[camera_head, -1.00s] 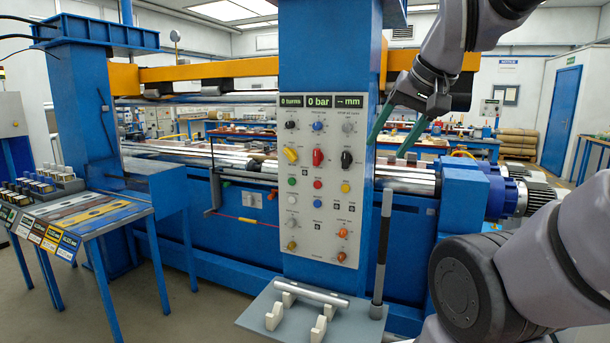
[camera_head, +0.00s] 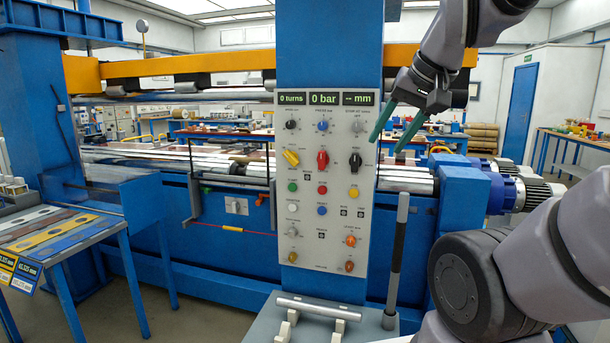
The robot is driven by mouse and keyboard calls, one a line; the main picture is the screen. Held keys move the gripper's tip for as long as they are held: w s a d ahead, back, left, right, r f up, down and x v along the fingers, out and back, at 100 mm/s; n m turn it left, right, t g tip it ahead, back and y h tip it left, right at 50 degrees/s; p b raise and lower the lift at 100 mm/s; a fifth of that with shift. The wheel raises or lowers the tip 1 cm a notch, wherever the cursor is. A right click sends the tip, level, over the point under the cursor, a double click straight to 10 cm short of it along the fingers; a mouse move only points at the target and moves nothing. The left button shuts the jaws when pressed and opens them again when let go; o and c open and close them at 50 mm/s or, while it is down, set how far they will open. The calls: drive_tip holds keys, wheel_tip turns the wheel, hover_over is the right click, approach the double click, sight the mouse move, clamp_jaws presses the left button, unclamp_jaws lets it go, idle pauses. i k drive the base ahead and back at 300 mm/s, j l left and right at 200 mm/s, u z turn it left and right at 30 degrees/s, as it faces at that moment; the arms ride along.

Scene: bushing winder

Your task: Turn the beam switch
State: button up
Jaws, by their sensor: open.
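A grey control panel (camera_head: 322,225) is fixed to the blue column, with displays reading "0 turns", "0 bar" and "-- mm". It carries a yellow-handled switch (camera_head: 291,157), a red-handled switch (camera_head: 322,160), a black-handled switch (camera_head: 355,162) and several small knobs and buttons. The small labels are too blurred to tell which one is the beam switch. My gripper (camera_head: 388,146) is open and empty, its two green fingers pointing down and left. It shows just right of the panel's upper right edge and touches no switch.
A grey shelf (camera_head: 262,325) below the panel holds a metal bar (camera_head: 312,306) and white supports. A dark upright lever (camera_head: 397,255) stands at its right. A table with coloured strips (camera_head: 60,238) is at left. Blue motors (camera_head: 505,195) stand behind at right.

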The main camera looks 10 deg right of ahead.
sight(292, 158)
drive_tip(key=i+j+z, duration=0.15)
drive_tip(key=j, duration=0.2)
drive_tip(key=i+j+z, duration=0.15)
drive_tip(key=j, duration=0.25)
drive_tip(key=i+j+z, duration=0.1)
drive_tip(key=j, duration=0.35)
drive_tip(key=i+j+z, duration=0.25)
drive_tip(key=j, duration=0.15)
drive_tip(key=i+j+z, duration=0.2)
drive_tip(key=j, duration=0.2)
drive_tip(key=j+z, duration=0.25)
drive_tip(key=j, duration=0.2)
drive_tip(key=i+j+z, duration=0.25)
drive_tip(key=j, duration=0.25)
drive_tip(key=k+j, duration=0.2)
drive_tip(key=k, duration=0.2)
drive_tip(key=k+j+z, duration=0.1)
drive_tip(key=k, duration=0.35)
drive_tip(key=j, duration=0.1)
